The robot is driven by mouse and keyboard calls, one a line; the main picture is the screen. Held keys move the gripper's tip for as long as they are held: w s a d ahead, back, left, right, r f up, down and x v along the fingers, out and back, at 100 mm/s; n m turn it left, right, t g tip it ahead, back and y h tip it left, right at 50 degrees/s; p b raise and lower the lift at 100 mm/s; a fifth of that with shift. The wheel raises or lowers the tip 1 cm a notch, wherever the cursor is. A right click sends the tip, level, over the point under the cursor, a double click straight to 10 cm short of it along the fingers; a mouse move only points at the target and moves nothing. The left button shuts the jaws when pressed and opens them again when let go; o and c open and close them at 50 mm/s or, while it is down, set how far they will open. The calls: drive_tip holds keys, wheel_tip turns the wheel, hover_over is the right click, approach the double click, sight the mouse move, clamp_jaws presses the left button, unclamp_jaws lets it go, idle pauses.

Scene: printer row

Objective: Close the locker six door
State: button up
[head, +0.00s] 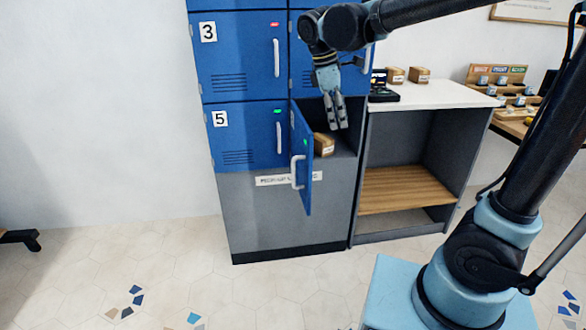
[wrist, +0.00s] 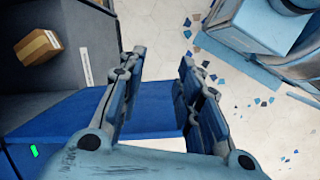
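The blue locker six door (head: 304,190) stands swung open, hinged on its left side and jutting out from the locker front. Its pale handle (head: 297,172) faces left, and a small green light shows on it. The compartment behind it is open, with a brown box (head: 323,145) inside; this box also shows in the wrist view (wrist: 37,46). My gripper (head: 337,127) points down in front of the open compartment, above and to the right of the door. In the wrist view its fingers (wrist: 162,57) are apart and empty, with the blue door (wrist: 60,117) beneath or behind them; contact cannot be told.
Locker five (head: 247,136) and locker three (head: 238,55) are shut, left of the open compartment. A shelf unit with a white top (head: 440,95) stands right beside the lockers, bearing small boxes and a black tray. The tiled floor (head: 170,265) in front is clear.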

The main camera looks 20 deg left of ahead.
drive_tip(key=s+a+n+t, duration=0.1)
drive_tip(key=s+a+n, duration=0.2)
drive_tip(key=s+a, duration=0.4)
drive_tip(key=s+a+n, duration=0.3)
drive_tip(key=s+a, duration=0.2)
drive_tip(key=a, duration=0.4)
drive_tip(key=shift+h, duration=0.3)
drive_tip(key=x, duration=1.1)
drive_tip(key=w+x, duration=0.1)
drive_tip(key=x, duration=0.5)
drive_tip(key=shift+d+f, duration=0.1)
drive_tip(key=shift+f, duration=0.1)
clamp_jaws()
